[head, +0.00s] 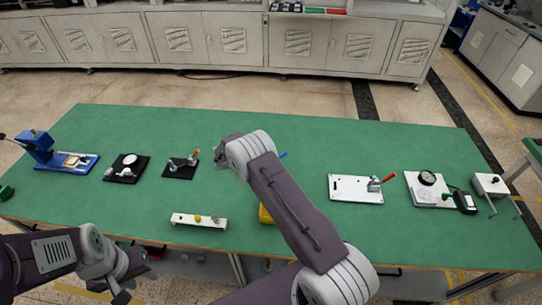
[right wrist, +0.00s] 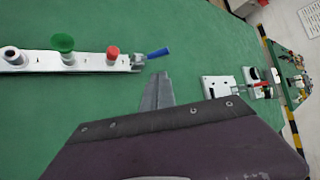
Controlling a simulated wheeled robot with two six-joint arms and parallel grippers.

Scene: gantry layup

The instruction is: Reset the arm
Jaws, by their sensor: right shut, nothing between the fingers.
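My right arm reaches up over the middle of the green table in the head view, and its gripper is hidden behind the arm there. In the right wrist view my right gripper (right wrist: 157,92) has its grey fingers together with nothing between them, above the bare green surface. A white bar with a green knob and a red knob (right wrist: 70,60) lies beyond the fingers, apart from them. My left gripper (head: 135,268) is low at the left in the head view, by the table's front edge, empty as far as shows. Its finger gap is not clear.
The table's back middle is clear.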

